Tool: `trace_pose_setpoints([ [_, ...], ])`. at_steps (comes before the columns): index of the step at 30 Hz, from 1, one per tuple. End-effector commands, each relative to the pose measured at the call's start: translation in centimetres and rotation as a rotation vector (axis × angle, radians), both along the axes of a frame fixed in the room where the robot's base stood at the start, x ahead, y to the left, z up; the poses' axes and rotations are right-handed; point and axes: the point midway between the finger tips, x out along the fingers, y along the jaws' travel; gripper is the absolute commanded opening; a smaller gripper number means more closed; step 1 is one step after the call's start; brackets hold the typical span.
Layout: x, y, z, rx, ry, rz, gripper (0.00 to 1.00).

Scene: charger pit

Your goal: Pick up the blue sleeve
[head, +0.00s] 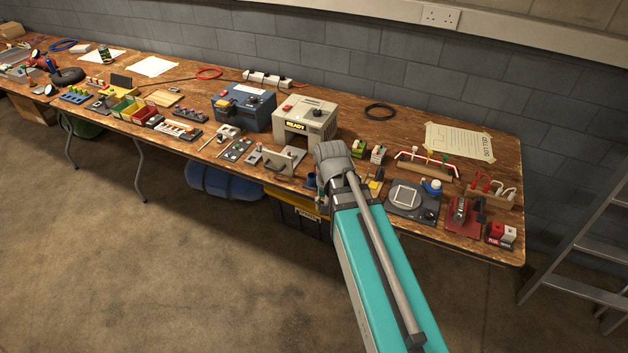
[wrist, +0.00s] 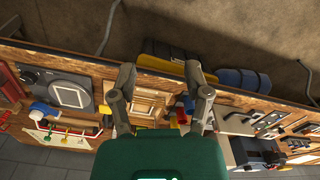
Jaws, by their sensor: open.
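A small dark blue piece, which looks like the blue sleeve (head: 311,180), stands near the front edge of the bench, just left of my wrist in the head view. In the wrist view a small blue piece (wrist: 188,102) shows beside the right finger, partly covered by it. My gripper (wrist: 160,70) is open, its two fingers spread wide above the bench's front edge, with nothing between the tips. In the head view my arm hides most of the gripper. I cannot tell the exact height of the fingers over the bench.
A grey charger box (head: 304,120) marked READY and a blue box (head: 243,107) stand behind. A metal plate with a handle (head: 284,161) lies to the left. A scale (head: 405,196) and a blue-and-white item (head: 431,186) are to the right. A dark crate (head: 300,218) sits under the bench.

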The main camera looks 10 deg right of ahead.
Motion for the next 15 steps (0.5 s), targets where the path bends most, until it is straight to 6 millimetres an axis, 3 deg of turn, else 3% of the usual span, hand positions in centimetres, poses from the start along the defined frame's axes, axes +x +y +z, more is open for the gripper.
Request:
trace_pose_setpoints([
  [1,1.5,0.0,0.0,0.000,0.000,-0.064,0.63],
  [15,11.0,-0.2,-0.2,0.000,0.000,-0.778,0.63],
])
